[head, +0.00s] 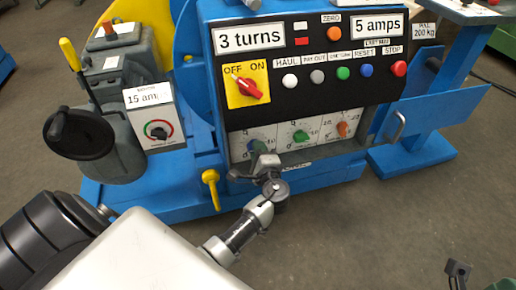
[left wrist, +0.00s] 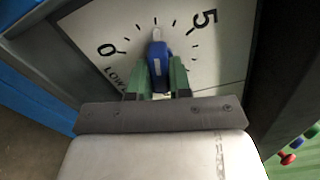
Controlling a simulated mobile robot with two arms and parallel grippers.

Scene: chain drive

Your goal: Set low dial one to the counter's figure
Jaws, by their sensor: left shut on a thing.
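Low dial one shows in the left wrist view as a blue knob (left wrist: 159,66) with a white pointer on a pale scale plate (left wrist: 228,62) marked 0, 5 and "LOW". The pointer is at a tick between 0 and 5; its exact figure is not readable. My left gripper (left wrist: 157,84) is shut on the knob, one green finger each side. In the head view my left gripper (head: 264,160) is at the low panel's left dial (head: 260,136) and partly covers it. The counter (head: 250,39) reads "3 turns". A dark piece at the lower right may be my right gripper (head: 458,270); its jaws are unclear.
The low panel also has a green dial (head: 301,136) and an orange dial (head: 342,129). Above are a red OFF/ON switch (head: 247,87), several buttons and a "5 amps" display (head: 379,26). A yellow lever (head: 211,187) stands close left of my gripper, a grey handle (head: 398,128) at right.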

